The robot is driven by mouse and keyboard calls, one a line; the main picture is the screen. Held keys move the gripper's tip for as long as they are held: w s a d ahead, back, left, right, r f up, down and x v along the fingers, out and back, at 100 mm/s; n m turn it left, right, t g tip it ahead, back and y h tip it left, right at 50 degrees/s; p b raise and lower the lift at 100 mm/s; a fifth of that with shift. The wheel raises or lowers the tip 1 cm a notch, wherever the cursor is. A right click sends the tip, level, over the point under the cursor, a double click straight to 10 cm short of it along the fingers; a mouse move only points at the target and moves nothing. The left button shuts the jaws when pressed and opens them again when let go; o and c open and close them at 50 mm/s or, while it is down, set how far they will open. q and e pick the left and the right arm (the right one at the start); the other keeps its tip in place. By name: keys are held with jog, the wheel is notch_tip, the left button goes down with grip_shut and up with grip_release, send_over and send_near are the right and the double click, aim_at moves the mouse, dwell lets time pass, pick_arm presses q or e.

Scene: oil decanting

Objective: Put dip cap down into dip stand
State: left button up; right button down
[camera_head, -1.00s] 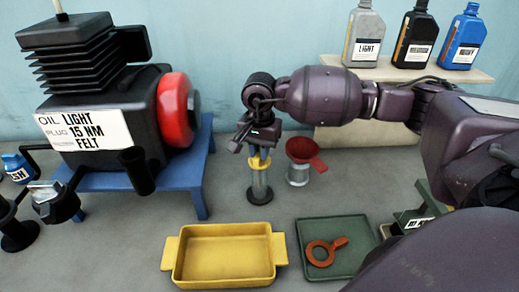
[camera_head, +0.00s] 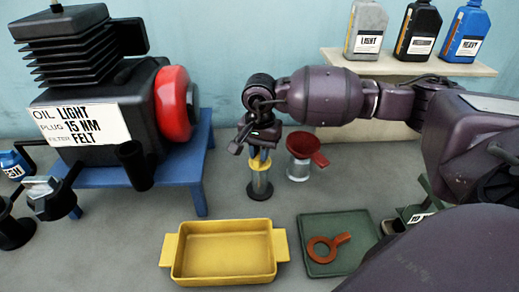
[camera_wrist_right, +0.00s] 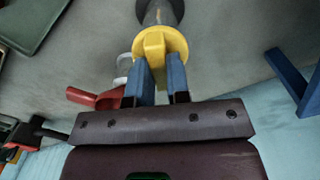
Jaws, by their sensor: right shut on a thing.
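The yellow dip cap (camera_wrist_right: 155,45) has a round flange and a block-like grip, and its block sits between the blue fingers of my right gripper (camera_wrist_right: 160,82). In the head view the right gripper (camera_head: 259,155) points down, shut on the cap. The dip stand (camera_head: 260,189), a slim clear or grey tube on a dark round base, stands upright directly below. The cap is at the top of the stand, but I cannot tell whether it is fully seated. In the wrist view the stand (camera_wrist_right: 158,14) is partly hidden behind the cap. My left gripper is not in view.
A red funnel (camera_head: 305,148) on a clear container stands close right of the stand. The engine (camera_head: 100,115) on a blue bench (camera_head: 175,172) is to the left.

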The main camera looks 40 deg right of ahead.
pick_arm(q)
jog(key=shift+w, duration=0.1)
pick_arm(e)
jog(key=c, duration=1)
grip_release()
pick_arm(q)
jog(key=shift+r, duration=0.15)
pick_arm(e)
notch_tip(320, 180, up, 2)
jog(key=shift+r, duration=0.25)
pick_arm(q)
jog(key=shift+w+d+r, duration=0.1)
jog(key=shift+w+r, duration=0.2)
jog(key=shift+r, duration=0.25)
pick_arm(e)
notch_tip(320, 180, up, 8)
jog(key=shift+r, duration=0.15)
